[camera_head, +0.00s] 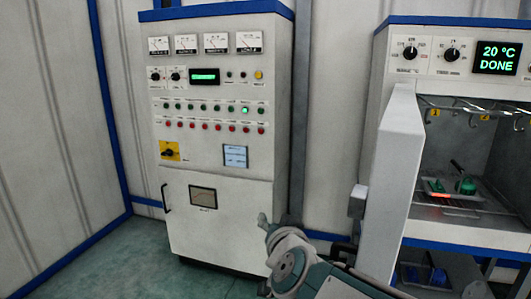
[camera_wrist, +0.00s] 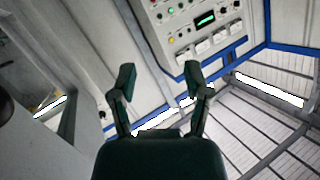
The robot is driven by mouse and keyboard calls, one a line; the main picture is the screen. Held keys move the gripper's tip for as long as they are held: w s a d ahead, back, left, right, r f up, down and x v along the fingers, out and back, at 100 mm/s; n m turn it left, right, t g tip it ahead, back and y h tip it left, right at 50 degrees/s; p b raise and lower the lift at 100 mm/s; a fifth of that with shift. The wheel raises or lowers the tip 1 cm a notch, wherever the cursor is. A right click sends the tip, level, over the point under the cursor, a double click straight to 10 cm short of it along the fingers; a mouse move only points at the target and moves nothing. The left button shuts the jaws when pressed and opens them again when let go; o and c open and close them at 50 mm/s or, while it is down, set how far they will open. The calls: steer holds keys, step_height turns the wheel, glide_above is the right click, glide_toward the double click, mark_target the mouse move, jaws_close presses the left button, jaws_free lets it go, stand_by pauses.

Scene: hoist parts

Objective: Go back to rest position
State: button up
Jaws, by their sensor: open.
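My gripper (camera_wrist: 160,85) shows in the wrist view with its two dark green fingers spread apart and nothing between them. Beyond the fingers are the wall, the ceiling and the upper part of the control cabinet, all tilted in the picture. In the head view, my arm's grey links show at the bottom centre, in front of the cabinet and the oven. The gripper's fingers cannot be made out clearly in the head view.
A white control cabinet (camera_head: 222,222) with gauges and lights stands at the centre left. At right is an oven-like cabinet with its door (camera_head: 397,175) open and a display (camera_head: 497,57) reading "20 °C DONE". Inside, a tray (camera_head: 438,187) and a green part (camera_head: 466,186) sit on a rack. Green floor is free at left.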

steer(key=s+d+f+g, duration=0.3)
steer(key=s+d, duration=0.1)
steer(key=s, duration=0.3)
steer(key=s+d+f+n+g+h, duration=0.1)
steer(key=s+d+f+g, duration=0.2)
steer(key=s, duration=0.4)
steer(key=s+d+f+n+g+h, duration=0.1)
steer(key=s+d+f+g, duration=0.2)
steer(key=s+d, duration=0.3)
steer(key=shift+s+f+g, duration=0.3)
steer(key=shift+s+f, duration=0.45)
steer(key=shift+f, duration=0.1)
